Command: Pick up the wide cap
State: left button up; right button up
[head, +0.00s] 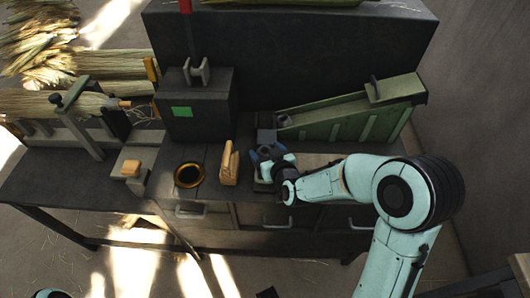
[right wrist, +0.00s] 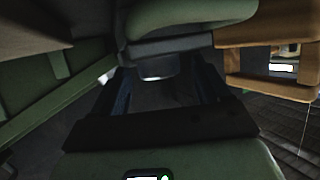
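My right gripper (head: 262,157) is low over the bench, just in front of a small dark grey block (head: 266,121) with a rounded piece. In the right wrist view its two bluish fingers (right wrist: 165,92) stand apart. A grey rounded piece (right wrist: 157,68) shows beyond and between the fingertips; I cannot tell whether they touch it or whether it is the wide cap. A brass-rimmed round piece (head: 188,175) lies on the bench to the left. My left gripper is not in view.
A wooden piece (head: 229,163) stands close left of my right gripper. A green sloped frame (head: 350,115) is behind and to the right. A dark box with a green patch (head: 182,111) stands behind left. Straw bundles (head: 110,64) lie at the far left.

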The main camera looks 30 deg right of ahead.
jog(key=c, duration=0.8)
